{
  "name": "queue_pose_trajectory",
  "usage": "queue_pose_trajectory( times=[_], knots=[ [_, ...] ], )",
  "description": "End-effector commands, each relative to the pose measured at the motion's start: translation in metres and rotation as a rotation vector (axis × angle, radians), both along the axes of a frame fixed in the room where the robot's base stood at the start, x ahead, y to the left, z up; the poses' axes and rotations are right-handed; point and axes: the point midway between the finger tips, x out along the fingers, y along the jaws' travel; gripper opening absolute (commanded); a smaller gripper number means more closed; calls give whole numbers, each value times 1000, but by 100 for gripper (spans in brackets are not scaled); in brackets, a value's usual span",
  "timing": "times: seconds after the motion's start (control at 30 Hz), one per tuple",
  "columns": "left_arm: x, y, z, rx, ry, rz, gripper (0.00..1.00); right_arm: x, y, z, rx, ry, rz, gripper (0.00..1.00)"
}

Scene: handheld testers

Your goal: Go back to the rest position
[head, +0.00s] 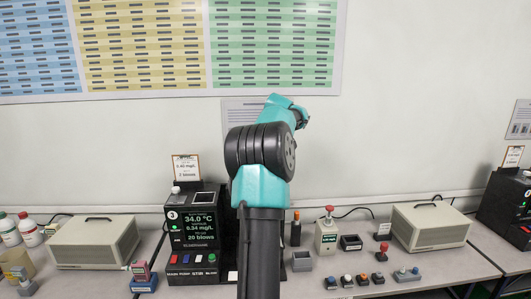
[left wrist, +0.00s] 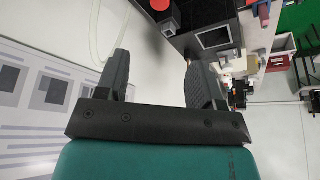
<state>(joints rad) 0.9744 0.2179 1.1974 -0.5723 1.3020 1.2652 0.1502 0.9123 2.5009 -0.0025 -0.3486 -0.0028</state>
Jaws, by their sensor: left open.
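My left gripper (left wrist: 158,78) shows in the left wrist view with its two dark fingers apart and nothing between them. In the head view, one teal and black arm of mine rises from the bottom middle in front of the bench. Its wrist is high against the wall, above the testers, and its fingers are mostly hidden there. My right gripper is not seen in either view.
Two beige boxes (head: 93,243) (head: 430,227) stand on the bench. A red-topped tester (head: 326,236), small coloured buttons and white bottles (head: 29,230) with red caps are on it too. Another black tester (head: 507,208) is at the right edge. The wall behind carries charts (head: 143,45).

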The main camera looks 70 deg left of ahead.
Motion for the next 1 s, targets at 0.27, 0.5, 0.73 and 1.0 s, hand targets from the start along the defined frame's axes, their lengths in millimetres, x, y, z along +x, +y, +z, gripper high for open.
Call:
queue_pose_trajectory(
  times=[0.27, 0.5, 0.73, 1.0],
  knots=[
    [4, 0, -5, -6, -1, -14, 62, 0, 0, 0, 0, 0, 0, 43],
    [58, -11, -65, -70, -14, -183, 62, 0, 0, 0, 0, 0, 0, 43],
    [142, -51, -163, -169, -50, -466, 62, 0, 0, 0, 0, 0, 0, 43],
    [224, -134, -272, -279, -104, -785, 62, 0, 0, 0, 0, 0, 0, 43]
  ],
)
